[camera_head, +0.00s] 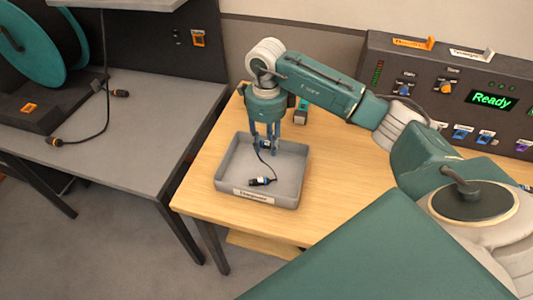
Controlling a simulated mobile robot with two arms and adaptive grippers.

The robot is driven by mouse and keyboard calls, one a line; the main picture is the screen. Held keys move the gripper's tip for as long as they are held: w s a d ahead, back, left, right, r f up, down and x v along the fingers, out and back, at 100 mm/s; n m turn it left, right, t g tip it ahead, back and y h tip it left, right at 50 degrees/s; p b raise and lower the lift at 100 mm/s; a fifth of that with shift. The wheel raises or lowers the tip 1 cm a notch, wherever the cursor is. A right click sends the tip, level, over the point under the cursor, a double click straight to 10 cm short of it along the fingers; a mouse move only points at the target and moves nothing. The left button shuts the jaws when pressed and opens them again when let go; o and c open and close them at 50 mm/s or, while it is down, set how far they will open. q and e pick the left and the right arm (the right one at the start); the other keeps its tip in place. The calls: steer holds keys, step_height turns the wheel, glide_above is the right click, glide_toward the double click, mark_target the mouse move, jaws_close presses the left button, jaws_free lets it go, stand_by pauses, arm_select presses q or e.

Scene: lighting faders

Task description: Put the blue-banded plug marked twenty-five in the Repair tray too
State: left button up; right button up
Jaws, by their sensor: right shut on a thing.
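A grey open tray (231,166) stands on the wooden table. Its front label is too small to read surely. My right gripper (265,149) points down over the back of the tray. It is shut on a small dark plug (265,144) with a hint of blue. A thin black cable runs down from it to another dark plug end (262,182) with a blue band, lying on the tray floor. The number on the plug cannot be read. My left gripper is not in view.
A control panel (440,125) with a green "Ready" display stands at the back right. A small green-grey object (301,115) stands behind the tray. A grey bench (130,150) on the left holds a teal reel (65,40) and a cable with orange-marked ends (105,110).

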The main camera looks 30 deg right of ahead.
mark_target(267, 163)
step_height(267, 163, down, 2)
steer(key=shift+f, duration=0.1)
step_height(267, 163, down, 3)
steer(key=shift+f+p, duration=0.2)
steer(key=shift+p, duration=0.25)
steer(key=shift+f, duration=0.25)
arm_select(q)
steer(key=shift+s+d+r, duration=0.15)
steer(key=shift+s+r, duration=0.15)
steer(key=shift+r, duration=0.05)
arm_select(e)
steer(key=o, duration=1.1)
steer(key=shift+o, duration=0.2)
steer(key=shift+r, duration=0.45)
arm_select(q)
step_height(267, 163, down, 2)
steer(key=b, duration=0.2)
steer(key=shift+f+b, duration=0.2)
steer(key=shift+b, duration=0.2)
arm_select(e)
step_height(267, 163, up, 12)
steer(key=shift+f, duration=0.25)
